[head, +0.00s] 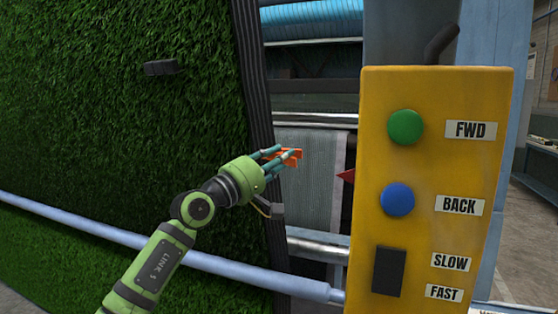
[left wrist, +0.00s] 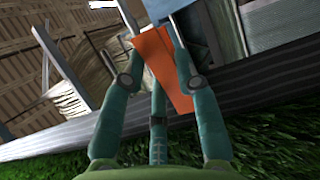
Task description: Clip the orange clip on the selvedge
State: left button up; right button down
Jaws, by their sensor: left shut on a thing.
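My left gripper (head: 282,160) is shut on the orange clip (head: 291,157), which sits between its teal fingertips. In the left wrist view the orange clip (left wrist: 158,62) shows between the fingers of the gripper (left wrist: 156,66), tilted. The selvedge (head: 259,110) is the dark ribbed strip along the right edge of the green turf (head: 100,110). In the head view the clip appears just right of the selvedge. In the left wrist view the selvedge (left wrist: 255,98) crosses behind the fingers. I cannot tell whether the clip touches it. My right gripper is not in view.
A yellow control box (head: 432,220) with green and blue buttons stands close at the right. A pale blue bar (head: 120,236) crosses low in front of the turf. A small black object (head: 160,68) is on the turf. A red pointer (head: 346,177) sticks out left of the box.

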pick_arm(q)
jog(key=shift+r, duration=0.1)
dwell(0.3)
jog(key=o, duration=1)
jog(key=shift+s+r, duration=0.1)
jog(key=shift+s, duration=0.05)
jog(key=shift+a, duration=0.15)
